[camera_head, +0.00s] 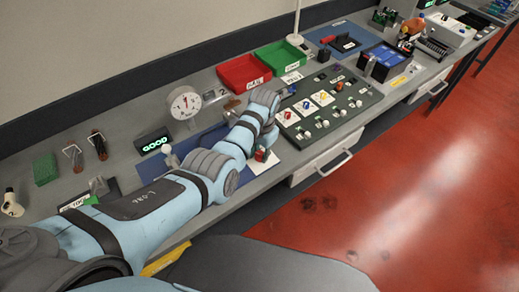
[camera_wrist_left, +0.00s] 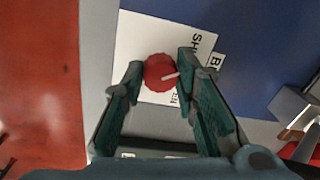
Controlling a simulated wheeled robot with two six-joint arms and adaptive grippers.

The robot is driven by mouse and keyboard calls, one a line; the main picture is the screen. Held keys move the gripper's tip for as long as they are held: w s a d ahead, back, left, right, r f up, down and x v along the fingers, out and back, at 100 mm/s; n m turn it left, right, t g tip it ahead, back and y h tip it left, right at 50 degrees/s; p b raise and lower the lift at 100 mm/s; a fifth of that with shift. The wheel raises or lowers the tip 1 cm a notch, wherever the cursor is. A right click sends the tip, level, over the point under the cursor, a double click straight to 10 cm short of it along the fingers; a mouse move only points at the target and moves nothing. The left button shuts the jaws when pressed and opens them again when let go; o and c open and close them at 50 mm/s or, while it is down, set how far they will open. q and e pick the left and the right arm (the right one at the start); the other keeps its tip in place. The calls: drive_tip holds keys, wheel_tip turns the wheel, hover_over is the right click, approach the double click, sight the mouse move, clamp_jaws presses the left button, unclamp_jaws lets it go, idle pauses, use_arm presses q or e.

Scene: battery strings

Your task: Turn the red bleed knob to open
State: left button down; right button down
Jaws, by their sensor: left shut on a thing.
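The red bleed knob (camera_wrist_left: 158,72) is round with a scalloped rim and a white pointer line that points right, slightly up, in the left wrist view. It sits on a white card (camera_wrist_left: 139,40) with a partly readable "SHU..." label and other lettering partly hidden by a finger. My left gripper (camera_wrist_left: 157,78) has its two green-padded fingers on either side of the knob, shut on it. In the head view my left gripper (camera_head: 264,147) reaches down over the card's front edge, and a little of the red knob (camera_head: 260,155) shows. My right gripper is not in view.
A grey panel of knobs and switches (camera_head: 345,115) lies right of the gripper. Behind stand a red bin (camera_head: 243,73), a green bin (camera_head: 281,57) and a round dial gauge (camera_head: 184,103). A green-lit display reading "GOOD" (camera_head: 154,145) stands left. A drawer handle (camera_head: 335,163) juts out in front.

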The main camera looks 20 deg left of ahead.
use_arm(q)
drive_tip(key=shift+r+m+p, duration=0.1)
drive_tip(key=shift+m+p, duration=0.35)
drive_tip(key=shift+m, duration=0.45)
drive_tip(key=m, duration=0.2)
drive_tip(key=shift+m, duration=0.4)
drive_tip(key=m, duration=0.5)
drive_tip(key=shift+h, duration=0.3)
drive_tip(key=m, duration=0.6)
drive_tip(key=shift+f, duration=0.25)
drive_tip(key=shift+s, duration=0.1)
drive_tip(key=c, duration=1.3)
unclamp_jaws()
drive_tip(key=shift+d, duration=0.1)
